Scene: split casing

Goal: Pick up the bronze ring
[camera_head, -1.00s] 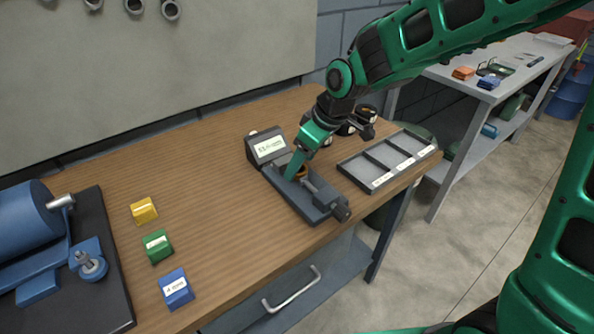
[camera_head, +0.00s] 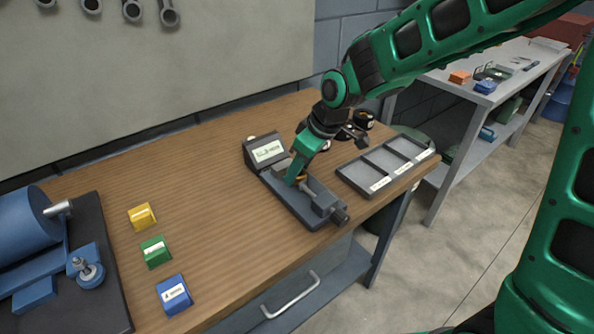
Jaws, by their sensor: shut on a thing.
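The bronze ring (camera_head: 301,179) shows as a small orange-brown patch at my gripper's fingertips, mostly hidden by the green fingers. My gripper (camera_head: 296,179) points down over the dark grey fixture (camera_head: 299,202) on the wooden bench and is shut on the ring. The ring is at or just above the fixture's bed, between the labelled block at its back left and the knob at its front right. I cannot tell whether the ring touches the fixture.
A grey tray with three compartments (camera_head: 372,190) lies right of the fixture. Yellow (camera_head: 142,215), green (camera_head: 155,251) and blue (camera_head: 174,294) blocks stand at the left, beside a blue machine (camera_head: 28,228). Dark round parts (camera_head: 364,119) stand behind my gripper. The bench between the blocks and fixture is clear.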

